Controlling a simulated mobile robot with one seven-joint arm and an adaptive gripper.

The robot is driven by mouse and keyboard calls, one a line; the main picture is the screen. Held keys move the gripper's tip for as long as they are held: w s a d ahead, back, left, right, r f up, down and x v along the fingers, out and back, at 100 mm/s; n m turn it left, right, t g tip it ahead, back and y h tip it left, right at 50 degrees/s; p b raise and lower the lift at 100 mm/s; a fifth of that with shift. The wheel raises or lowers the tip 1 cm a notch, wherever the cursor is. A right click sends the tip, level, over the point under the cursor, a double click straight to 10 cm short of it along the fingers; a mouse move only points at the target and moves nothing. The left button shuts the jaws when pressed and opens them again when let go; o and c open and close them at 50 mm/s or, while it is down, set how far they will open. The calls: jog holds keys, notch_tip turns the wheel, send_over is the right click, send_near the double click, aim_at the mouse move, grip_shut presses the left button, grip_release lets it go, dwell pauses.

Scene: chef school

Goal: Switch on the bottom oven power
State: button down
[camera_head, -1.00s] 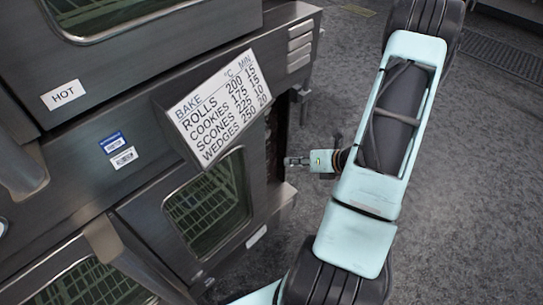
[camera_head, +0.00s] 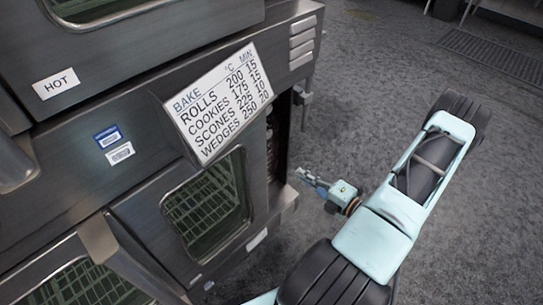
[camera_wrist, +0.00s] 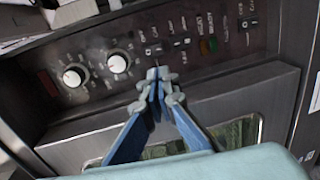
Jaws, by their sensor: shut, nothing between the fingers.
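The bottom oven (camera_head: 150,205) stands at the left of the head view, with a glass window in its door. Its control side is hidden from the head view. The labels are too small to read, so I cannot tell which is the power switch. My gripper (camera_head: 302,175) is shut and empty beside the oven; in the wrist view its tips (camera_wrist: 158,76) appear below the switches.
A bake-times card (camera_head: 218,105) hangs tilted on the oven. A "HOT" label (camera_head: 56,83) is on the upper oven. The grey floor to the right is open.

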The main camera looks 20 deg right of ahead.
jog(key=b+x, duration=0.2)
jog(key=x, duration=1.2)
jog(key=s+d+f+t, duration=0.1)
jog(key=s+d, duration=0.3)
jog(key=s, duration=0.8)
jog(key=shift+s+d+f, duration=0.2)
jog(key=shift+d+f, duration=0.05)
jog(key=shift+f, duration=0.3)
jog(key=shift+y, duration=0.4)
